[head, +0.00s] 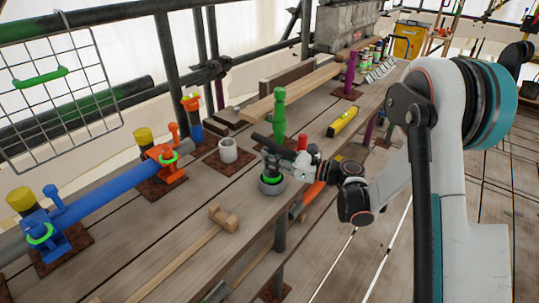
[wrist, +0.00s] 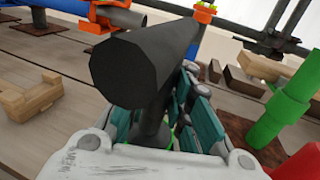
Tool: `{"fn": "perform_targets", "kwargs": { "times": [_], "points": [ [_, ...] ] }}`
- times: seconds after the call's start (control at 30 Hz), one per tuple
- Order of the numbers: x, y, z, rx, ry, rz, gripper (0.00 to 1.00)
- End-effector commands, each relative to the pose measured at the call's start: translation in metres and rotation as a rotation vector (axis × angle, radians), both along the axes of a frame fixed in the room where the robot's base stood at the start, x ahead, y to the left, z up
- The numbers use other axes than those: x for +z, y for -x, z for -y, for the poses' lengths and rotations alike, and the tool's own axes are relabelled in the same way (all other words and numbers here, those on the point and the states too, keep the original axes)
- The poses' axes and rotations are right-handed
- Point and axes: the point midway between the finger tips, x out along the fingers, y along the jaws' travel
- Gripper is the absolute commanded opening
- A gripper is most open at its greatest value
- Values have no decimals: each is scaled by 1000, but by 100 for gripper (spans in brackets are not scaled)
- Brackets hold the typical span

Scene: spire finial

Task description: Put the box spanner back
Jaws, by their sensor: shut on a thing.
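My gripper (head: 277,164) is shut on a dark tool that I take to be the box spanner (head: 268,142). In the wrist view its thick black bar (wrist: 135,68) lies crosswise above the teal fingers (wrist: 160,125), with a stem going down between them. In the head view the tool is over the near part of the plank deck. A dark round base (head: 271,187) with a green ring shows directly below the fingers. I cannot tell whether the spanner touches it; its lower end is hidden.
A green post (head: 279,112) stands just behind my gripper. A yellow level (head: 343,121) lies on clear planks to the right.

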Motion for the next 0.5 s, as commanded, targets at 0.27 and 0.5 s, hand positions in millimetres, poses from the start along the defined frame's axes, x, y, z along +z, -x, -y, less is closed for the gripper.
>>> {"fn": "perform_targets", "kwargs": {
  "times": [0.27,0.5],
  "points": [
    [0,0,0,0,-1,0,32],
    [0,0,0,0,0,0,43]
  ]
}}
